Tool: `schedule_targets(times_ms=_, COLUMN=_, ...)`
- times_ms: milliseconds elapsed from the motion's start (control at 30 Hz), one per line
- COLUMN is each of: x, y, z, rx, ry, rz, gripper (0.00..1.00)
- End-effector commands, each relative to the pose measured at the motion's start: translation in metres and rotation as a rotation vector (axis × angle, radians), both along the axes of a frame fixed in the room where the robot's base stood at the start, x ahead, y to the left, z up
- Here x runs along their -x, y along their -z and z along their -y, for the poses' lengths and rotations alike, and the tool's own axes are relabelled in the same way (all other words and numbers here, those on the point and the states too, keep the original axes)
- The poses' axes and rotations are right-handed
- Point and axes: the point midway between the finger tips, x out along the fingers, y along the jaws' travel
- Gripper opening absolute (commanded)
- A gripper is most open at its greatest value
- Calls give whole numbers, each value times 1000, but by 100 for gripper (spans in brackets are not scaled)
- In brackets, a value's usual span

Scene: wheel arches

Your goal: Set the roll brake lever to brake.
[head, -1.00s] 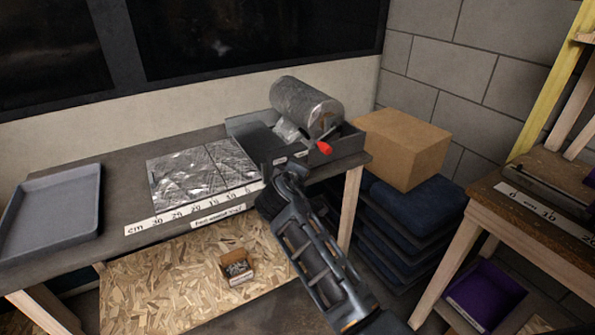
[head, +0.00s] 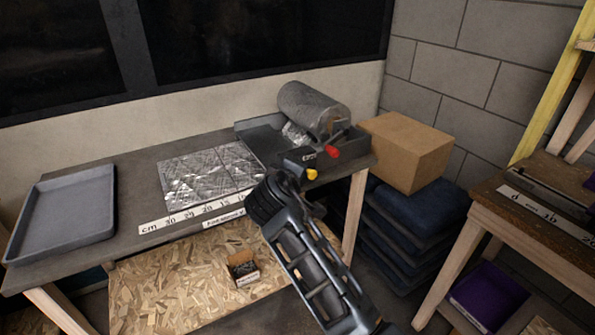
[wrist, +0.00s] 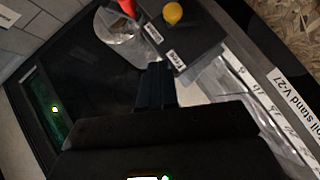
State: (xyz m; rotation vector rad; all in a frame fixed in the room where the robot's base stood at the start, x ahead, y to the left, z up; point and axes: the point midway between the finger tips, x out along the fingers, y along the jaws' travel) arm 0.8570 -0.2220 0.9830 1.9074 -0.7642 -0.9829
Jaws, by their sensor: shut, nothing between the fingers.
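The foil stand (head: 255,138) on the bench carries a silver roll (head: 312,108). A red knob (head: 333,152) and a yellow knob (head: 311,174) show at its near end. In the wrist view, the red knob (wrist: 127,7) and yellow knob (wrist: 172,13) are at the top, beside two small label plates (wrist: 162,45). I cannot tell which knob belongs to the brake lever, nor its setting. My gripper (wrist: 156,68) is shut and empty, apart from both knobs. In the head view, the arm hides its fingertips.
Foil sheets (head: 208,175) lie behind a centimetre scale on the bench. A grey tray (head: 62,215) is at the left. A cardboard box (head: 405,150) rests on dark folded stacks to the right. A small open box (head: 242,268) sits on the lower shelf.

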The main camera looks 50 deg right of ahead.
Motion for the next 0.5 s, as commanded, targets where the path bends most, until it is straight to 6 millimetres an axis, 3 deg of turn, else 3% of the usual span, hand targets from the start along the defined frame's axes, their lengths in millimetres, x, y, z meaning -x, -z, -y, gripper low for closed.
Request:
schedule_targets(times_ms=233, x=21, y=-17, z=-29, rx=0, ry=-1, rz=0, gripper=0)
schedule_targets(times_ms=500, x=28, y=-24, z=-38, rx=0, ry=0, rz=-2, gripper=0)
